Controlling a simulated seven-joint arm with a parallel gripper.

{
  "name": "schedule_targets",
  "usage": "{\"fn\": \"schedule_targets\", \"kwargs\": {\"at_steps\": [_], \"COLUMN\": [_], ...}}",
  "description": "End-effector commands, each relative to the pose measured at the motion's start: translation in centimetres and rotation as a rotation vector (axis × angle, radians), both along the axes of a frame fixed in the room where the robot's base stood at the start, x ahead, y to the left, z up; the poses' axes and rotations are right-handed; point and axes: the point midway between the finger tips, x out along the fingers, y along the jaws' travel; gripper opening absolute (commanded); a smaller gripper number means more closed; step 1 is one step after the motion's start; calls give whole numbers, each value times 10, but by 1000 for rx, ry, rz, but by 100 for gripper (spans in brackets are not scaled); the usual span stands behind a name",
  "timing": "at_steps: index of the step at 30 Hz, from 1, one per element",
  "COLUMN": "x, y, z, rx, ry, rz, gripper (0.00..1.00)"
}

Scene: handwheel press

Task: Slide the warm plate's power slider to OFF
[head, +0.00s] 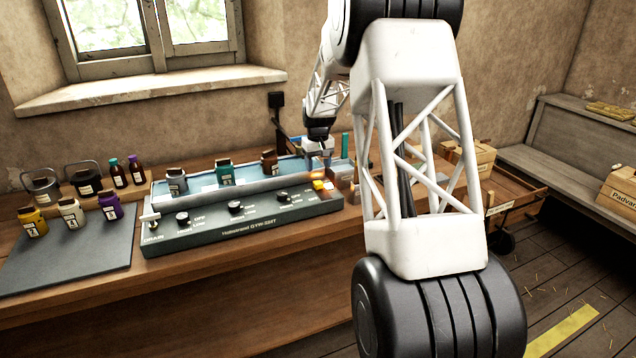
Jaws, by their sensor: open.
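The warm plate's control panel (240,229) is a dark grey sloped box along the front of the bench unit. It carries several black knobs, with one by an OFF label (182,218) at the left, one in the middle (235,207) and one at the right (283,196). I cannot tell which control is the power slider. A small yellow and red piece (322,185) sits at the panel's right end. My gripper (319,166) is open, small in view, above and behind that right end. Whether it touches anything is unclear.
Several jars, including a teal one (224,174), stand on the pale surface behind the panel. A dark mat (75,255) at left holds more jars. A drain lever (150,217) rises at the panel's left end. My arm hides the bench's right part.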

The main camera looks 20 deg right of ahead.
Motion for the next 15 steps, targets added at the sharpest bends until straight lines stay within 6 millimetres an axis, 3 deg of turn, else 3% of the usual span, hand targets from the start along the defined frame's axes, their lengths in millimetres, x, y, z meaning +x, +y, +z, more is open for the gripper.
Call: {"fn": "schedule_targets", "kwargs": {"at_steps": [15], "x": [0], "y": [0], "z": [-56], "rx": [1], "ry": [2], "rz": [0], "gripper": [57]}}
